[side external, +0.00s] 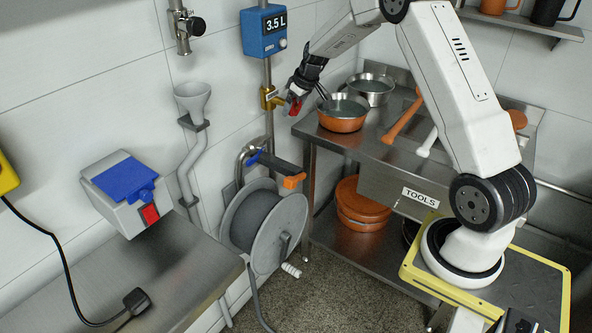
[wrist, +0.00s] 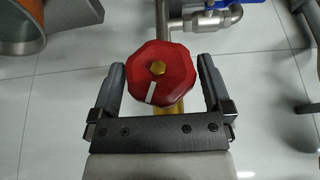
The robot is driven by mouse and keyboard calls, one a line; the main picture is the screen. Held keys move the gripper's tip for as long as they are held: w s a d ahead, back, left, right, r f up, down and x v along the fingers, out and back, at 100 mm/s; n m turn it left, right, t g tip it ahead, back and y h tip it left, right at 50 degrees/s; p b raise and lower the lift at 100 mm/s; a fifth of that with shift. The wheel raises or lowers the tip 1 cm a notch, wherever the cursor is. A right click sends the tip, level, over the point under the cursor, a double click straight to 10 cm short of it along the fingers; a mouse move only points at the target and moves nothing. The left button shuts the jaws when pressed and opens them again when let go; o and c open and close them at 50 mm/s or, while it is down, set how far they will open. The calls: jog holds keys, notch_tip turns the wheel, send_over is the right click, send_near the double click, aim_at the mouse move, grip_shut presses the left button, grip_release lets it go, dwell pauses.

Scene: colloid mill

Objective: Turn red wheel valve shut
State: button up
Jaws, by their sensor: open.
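The red wheel valve (wrist: 162,76) has a faceted rim, a brass centre nut and a white mark on its lower part in the wrist view. In the side external view the red wheel (side external: 295,106) sits on a yellow valve body (side external: 269,97) on the vertical pipe by the wall. My gripper (wrist: 160,75) is open, with one finger on each side of the wheel. A gap shows between each finger and the rim in the wrist view. In the side external view my gripper (side external: 304,90) is at the wheel and partly hides it.
A blue meter reading 3.5 L (side external: 264,32) hangs above the valve. An orange pan (side external: 342,122) stands close by on the steel table, with a steel bowl (side external: 372,82) behind it. A hose reel (side external: 262,232) is below. A blue-handled tap (wrist: 235,5) shows beyond the wheel.

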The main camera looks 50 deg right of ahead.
jog(key=shift+f, duration=0.1)
jog(key=c, duration=0.9)
jog(key=shift+y, duration=0.4)
jog(key=shift+d+m+y, duration=0.15)
jog(key=shift+m+y, duration=0.15)
jog(key=shift+y, duration=0.9)
jog(key=m+y, duration=0.1)
jog(key=y, duration=0.3)
jog(key=shift+d+f, duration=0.1)
jog(key=shift+d, duration=0.05)
jog(key=y, duration=0.3)
jog(key=m+t+y, duration=0.1)
jog(key=y, duration=0.1)
jog(key=shift+f+m+y, duration=0.1)
jog(key=shift+m+y, duration=0.2)
jog(key=shift+y, duration=0.1)
jog(key=o, duration=0.9)
